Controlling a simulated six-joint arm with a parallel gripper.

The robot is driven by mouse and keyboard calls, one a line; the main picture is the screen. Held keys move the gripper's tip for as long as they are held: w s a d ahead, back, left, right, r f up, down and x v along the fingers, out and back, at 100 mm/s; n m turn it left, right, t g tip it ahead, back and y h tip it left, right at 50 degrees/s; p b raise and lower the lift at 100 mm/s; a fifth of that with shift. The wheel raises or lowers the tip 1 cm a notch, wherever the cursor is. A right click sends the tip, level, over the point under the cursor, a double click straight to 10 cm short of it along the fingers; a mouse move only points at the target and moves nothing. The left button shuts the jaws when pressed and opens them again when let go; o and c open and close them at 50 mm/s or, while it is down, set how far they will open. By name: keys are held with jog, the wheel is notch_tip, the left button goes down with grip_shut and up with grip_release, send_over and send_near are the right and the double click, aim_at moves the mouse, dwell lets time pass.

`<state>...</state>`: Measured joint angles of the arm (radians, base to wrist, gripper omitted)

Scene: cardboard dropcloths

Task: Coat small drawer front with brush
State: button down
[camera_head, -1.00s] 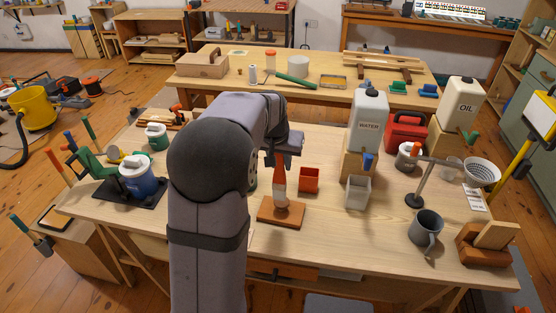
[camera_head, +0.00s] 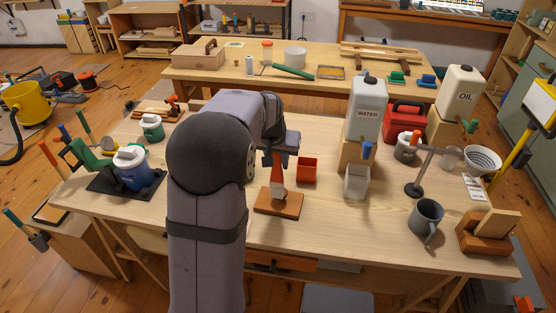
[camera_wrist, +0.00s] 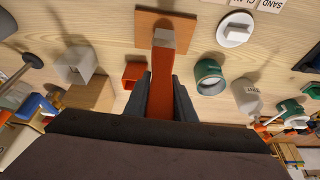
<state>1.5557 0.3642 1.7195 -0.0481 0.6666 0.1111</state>
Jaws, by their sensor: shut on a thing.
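My gripper (camera_head: 283,148) is shut on the orange handle of a brush (camera_head: 278,168) and holds it upright, tip down. The brush handle (camera_wrist: 161,85) runs between the two fingers in the wrist view, with its pale ferrule (camera_wrist: 164,39) beyond them. A small flat reddish-brown board (camera_head: 292,206), which looks like the drawer front, lies on the bench below the brush; it also shows in the wrist view (camera_wrist: 183,22). The brush end is over the board's middle. I cannot tell whether the bristles touch it. My arm hides part of the bench to the left.
An orange open box (camera_head: 307,170) stands just behind the board. A white container (camera_head: 356,184), the water jug (camera_head: 366,115) and a grey mug (camera_head: 426,217) are to the right. A blue-and-white pot (camera_head: 134,170) is left.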

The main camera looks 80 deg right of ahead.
jog(key=shift+f+b, duration=0.3)
jog(key=shift+f, duration=0.2)
dwell(0.3)
jog(key=shift+a+f, duration=0.1)
dwell(1.0)
jog(key=shift+p, duration=0.45)
jog(key=shift+d, duration=0.25)
jog(key=d+p, duration=0.4)
jog(key=d, duration=0.2)
jog(key=shift+a+b, duration=1.25)
jog(key=shift+a, duration=2)
